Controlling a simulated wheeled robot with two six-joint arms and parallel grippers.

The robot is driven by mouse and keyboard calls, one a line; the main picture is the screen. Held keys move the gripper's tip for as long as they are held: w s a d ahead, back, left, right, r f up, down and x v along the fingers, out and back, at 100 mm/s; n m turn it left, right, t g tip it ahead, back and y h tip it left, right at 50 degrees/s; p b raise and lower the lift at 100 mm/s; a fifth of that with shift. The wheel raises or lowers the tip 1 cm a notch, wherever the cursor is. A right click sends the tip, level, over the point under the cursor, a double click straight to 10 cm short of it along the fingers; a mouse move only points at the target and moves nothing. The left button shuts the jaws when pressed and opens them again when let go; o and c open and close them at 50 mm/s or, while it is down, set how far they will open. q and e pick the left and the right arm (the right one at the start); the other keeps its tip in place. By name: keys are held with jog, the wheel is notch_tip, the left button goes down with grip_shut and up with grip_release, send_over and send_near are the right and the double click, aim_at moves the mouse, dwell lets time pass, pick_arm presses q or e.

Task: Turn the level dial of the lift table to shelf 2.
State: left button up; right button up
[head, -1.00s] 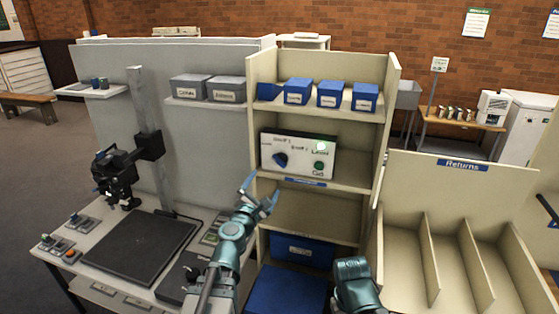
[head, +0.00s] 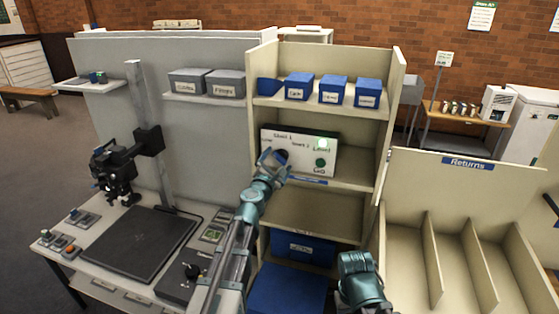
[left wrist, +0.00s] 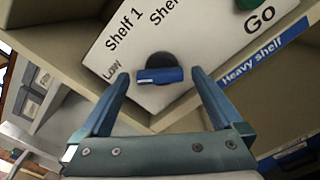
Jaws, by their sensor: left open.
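The control panel (head: 312,170) is a white box on a middle shelf of the beige rack. Its dial, a black disc with a blue bar handle, shows in the left wrist view (left wrist: 160,76). The bar lies across that picture, its pale-tipped end on the side of the "Low" label (left wrist: 112,70); "Shelf 1" (left wrist: 124,30) and a partly cut-off second shelf label are further round. My left gripper (head: 271,157) is open in front of the dial, partly hiding it in the head view. In the wrist view its fingers (left wrist: 158,82) flank the handle, apparently without touching.
A green "Go" button (head: 320,162) and lit "Level" lamp (head: 321,144) sit right of the dial. The shelf edge bears a "Heavy shelf" label (left wrist: 265,62). Blue boxes (head: 332,89) stand above. My right arm (head: 360,280) shows low in front.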

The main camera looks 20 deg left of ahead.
pick_arm(q)
jog(key=shift+w, duration=0.3)
jog(key=shift+c, duration=0.3)
jog(key=c, duration=1.3)
jog(key=shift+o, duration=0.2)
